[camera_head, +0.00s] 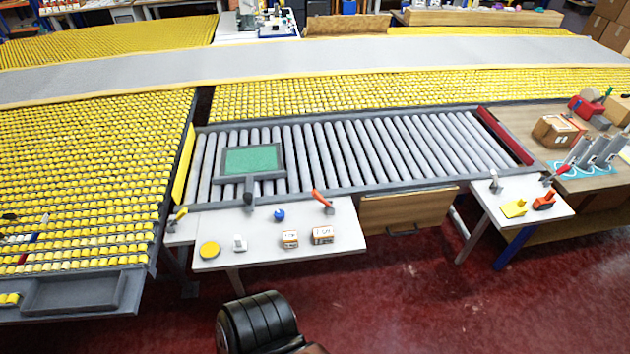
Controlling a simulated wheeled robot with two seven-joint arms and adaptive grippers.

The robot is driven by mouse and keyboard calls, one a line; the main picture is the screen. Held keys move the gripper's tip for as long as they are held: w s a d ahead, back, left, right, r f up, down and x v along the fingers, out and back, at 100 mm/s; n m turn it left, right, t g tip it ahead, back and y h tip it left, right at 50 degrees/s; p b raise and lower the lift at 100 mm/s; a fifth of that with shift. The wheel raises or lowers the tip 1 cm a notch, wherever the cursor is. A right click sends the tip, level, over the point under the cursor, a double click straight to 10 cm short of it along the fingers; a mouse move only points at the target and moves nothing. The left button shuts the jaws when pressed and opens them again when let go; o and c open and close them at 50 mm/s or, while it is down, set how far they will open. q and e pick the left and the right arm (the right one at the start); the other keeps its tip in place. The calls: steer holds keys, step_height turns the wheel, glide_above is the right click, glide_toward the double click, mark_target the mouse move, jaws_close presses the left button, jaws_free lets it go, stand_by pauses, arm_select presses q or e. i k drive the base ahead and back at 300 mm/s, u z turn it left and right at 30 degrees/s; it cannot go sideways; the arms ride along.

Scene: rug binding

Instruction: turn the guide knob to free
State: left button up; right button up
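No part labelled as the guide knob can be made out. Several small controls sit around the roller conveyor (350,150). A small blue knob (279,214) and an orange-red lever (317,195) are on the white front table (260,250). A round yellow piece (209,249) and a small white block (239,243) are near its left edge. A small grey-white upright fitting (494,184) stands on the white right table (530,215). The knob's setting is too small to read. Neither gripper is in view.
A green panel in a grey frame (252,160) lies over the rollers. Two small boxes (290,239) (322,235) stand on the front table. Yellow and orange pieces (514,208) (544,201) lie on the right table. Red floor is open at right.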

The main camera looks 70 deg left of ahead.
mark_target(280, 215)
steer(key=u, duration=4.35)
steer(key=k, duration=0.35)
steer(key=z, duration=0.8)
